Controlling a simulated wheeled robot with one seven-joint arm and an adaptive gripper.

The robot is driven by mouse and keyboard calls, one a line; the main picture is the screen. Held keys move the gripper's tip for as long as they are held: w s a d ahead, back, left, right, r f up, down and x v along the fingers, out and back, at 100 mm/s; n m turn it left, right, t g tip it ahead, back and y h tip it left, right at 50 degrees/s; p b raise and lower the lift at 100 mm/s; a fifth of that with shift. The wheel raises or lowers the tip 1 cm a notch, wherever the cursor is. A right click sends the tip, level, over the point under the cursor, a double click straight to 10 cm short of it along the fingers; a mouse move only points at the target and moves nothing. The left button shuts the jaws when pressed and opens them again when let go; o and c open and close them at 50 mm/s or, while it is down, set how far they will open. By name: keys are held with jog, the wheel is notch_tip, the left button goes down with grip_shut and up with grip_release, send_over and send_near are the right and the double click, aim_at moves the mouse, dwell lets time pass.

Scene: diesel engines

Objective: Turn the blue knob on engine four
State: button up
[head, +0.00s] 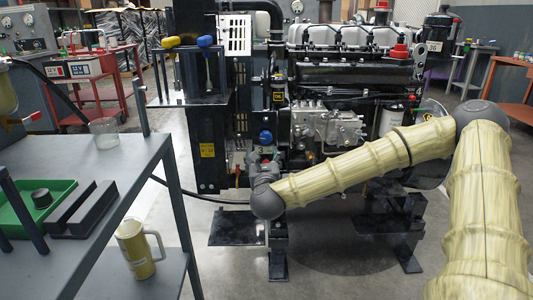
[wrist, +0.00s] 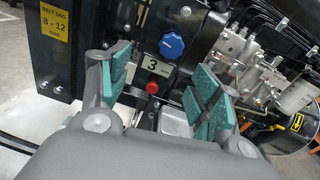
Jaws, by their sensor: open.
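A blue knob (wrist: 172,45) with a scalloped rim shows in the wrist view on a dark panel, above a plate marked 3 (wrist: 153,65). The knob also shows in the head view (head: 266,136) at the lower left of the engine (head: 345,75). I see no plate marked 4. My gripper (wrist: 163,88) is open and empty, its teal pads spread apart. The knob lies beyond the fingertips, apart from them. In the head view my gripper (head: 264,160) is just below the knob, its fingers mostly hidden.
A red button (wrist: 152,88) sits below the number plate. A yellow belt-sag label (wrist: 55,20) is on the post at left. A grey bench (head: 120,160) with a green tray (head: 62,187) and a yellow mug (head: 134,247) stands at left. Engine pipes are close on the right.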

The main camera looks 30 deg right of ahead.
aim_at(266, 138)
jog(key=shift+m+h, duration=0.5)
jog(key=shift+m, duration=0.2)
jog(key=b+x, duration=0.1)
jog(key=x, duration=0.2)
jog(key=d+x, duration=0.1)
jog(key=x, duration=0.3)
jog(key=b+x, duration=0.1)
jog(key=x, duration=0.3)
jog(key=shift+s+d+r+b, duration=0.25)
jog(key=shift+b, duration=0.1)
jog(key=c, duration=1)
